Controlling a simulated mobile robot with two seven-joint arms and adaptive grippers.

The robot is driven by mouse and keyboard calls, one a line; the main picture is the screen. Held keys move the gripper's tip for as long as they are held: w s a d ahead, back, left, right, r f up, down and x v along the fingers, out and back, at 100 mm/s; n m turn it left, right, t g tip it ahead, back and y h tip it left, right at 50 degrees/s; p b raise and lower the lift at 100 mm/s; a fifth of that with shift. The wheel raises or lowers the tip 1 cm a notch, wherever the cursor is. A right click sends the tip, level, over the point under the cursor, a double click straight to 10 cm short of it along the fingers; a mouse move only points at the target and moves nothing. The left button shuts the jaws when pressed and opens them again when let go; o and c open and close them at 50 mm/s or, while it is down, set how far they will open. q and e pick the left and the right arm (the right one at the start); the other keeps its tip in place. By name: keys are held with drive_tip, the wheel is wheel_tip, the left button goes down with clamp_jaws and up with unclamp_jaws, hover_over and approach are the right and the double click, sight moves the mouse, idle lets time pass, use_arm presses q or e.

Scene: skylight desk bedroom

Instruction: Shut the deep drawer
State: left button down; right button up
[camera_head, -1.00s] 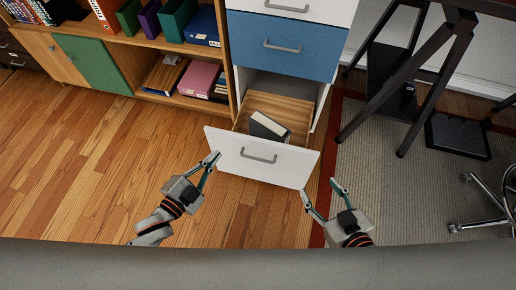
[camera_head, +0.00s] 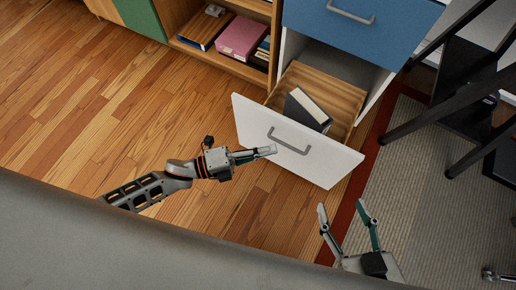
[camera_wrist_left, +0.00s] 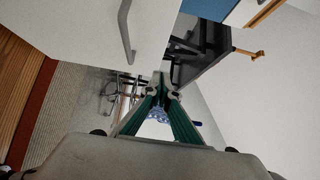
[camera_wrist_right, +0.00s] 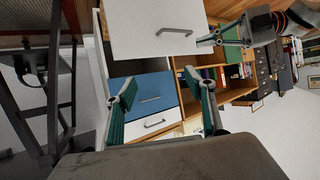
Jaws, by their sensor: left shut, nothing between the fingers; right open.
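The deep drawer (camera_head: 262,125) is the white bottom drawer of the cabinet and stands pulled out, with a dark binder or book (camera_head: 306,110) inside. Its grey bar handle (camera_head: 288,141) is on the white front. My left gripper (camera_head: 273,150) is shut and empty, its tips in front of the drawer front near the handle; I cannot tell whether they touch. In the left wrist view the drawer front (camera_wrist_left: 90,30) fills the upper left. My right gripper (camera_head: 342,212) is open and empty, in front of and below the drawer's right corner. The drawer front (camera_wrist_right: 160,28) also shows in the right wrist view.
A blue drawer (camera_head: 355,30) above is shut. A wooden shelf unit (camera_head: 225,58) with books stands left of the cabinet. A dark-legged desk (camera_head: 440,110) and a grey rug (camera_head: 410,190) lie to the right. The wooden floor (camera_head: 120,110) at left is clear.

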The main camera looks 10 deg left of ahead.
sight(304, 132)
use_arm(q)
drive_tip(key=w+d, duration=0.2)
drive_tip(key=w, duration=0.1)
drive_tip(key=w+d+b, duration=0.1)
drive_tip(key=w+d, duration=0.2)
drive_tip(key=shift+w+d+f, duration=0.1)
use_arm(e)
drive_tip(key=shift+w+a+r, duration=0.4)
drive_tip(key=shift+r, duration=0.15)
